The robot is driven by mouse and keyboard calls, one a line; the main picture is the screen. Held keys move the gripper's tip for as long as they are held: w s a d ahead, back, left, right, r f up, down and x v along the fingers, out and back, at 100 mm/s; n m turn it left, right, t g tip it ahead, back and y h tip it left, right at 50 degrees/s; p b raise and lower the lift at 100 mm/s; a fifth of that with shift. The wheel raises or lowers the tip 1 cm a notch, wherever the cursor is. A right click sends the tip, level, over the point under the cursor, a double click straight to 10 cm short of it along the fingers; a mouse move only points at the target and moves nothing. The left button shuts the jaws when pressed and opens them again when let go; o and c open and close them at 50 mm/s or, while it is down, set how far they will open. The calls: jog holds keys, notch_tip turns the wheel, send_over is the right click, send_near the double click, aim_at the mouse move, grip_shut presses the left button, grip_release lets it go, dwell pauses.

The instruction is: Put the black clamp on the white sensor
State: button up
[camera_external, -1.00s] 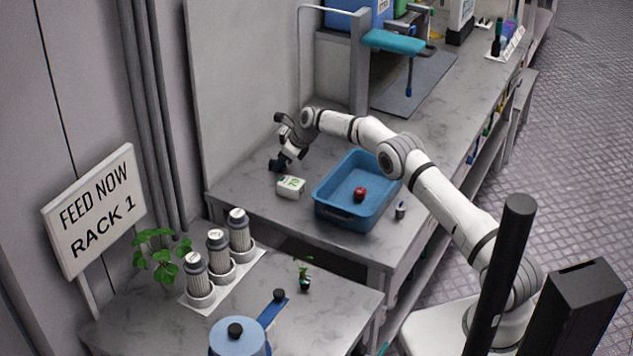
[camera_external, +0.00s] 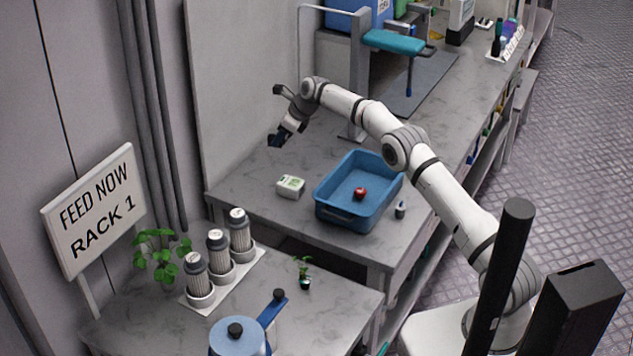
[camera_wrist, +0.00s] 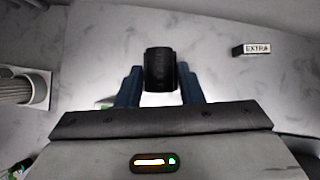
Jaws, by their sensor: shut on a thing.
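The black clamp (camera_wrist: 160,68) is held between the blue fingers of my gripper (camera_wrist: 160,85) in the wrist view. In the external view my gripper (camera_external: 278,138) is raised above the bench, and the clamp cannot be made out clearly from its dark fingers. The white sensor (camera_external: 290,187), a small white box with green marking, sits on the bench left of the blue bin. My gripper is above it and apart from it. In the wrist view, a white patch and a bit of green show behind the fingers, mostly hidden; I cannot tell if they are the sensor.
A blue bin (camera_external: 332,213) with a red fruit (camera_external: 360,193) stands right of the sensor. A small bottle (camera_external: 400,210) stands beside it. A block marked EXTRA (camera_wrist: 252,49) lies on the bench. Canisters (camera_external: 218,251) stand on the nearer table. Bench around the sensor is clear.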

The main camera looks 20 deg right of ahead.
jog(key=s+d+r+n+g+y+p, duration=0.1)
jog(key=s+r+n+g, duration=0.15)
jog(key=s, duration=0.25)
jog(key=s+d+r+n+g+p, duration=0.1)
jog(key=s+r+n, duration=0.1)
jog(key=s+n, duration=0.25)
jog(key=p, duration=0.1)
send_near(288, 182)
jog(key=shift+x, duration=3.05)
jog(key=o, duration=1.2)
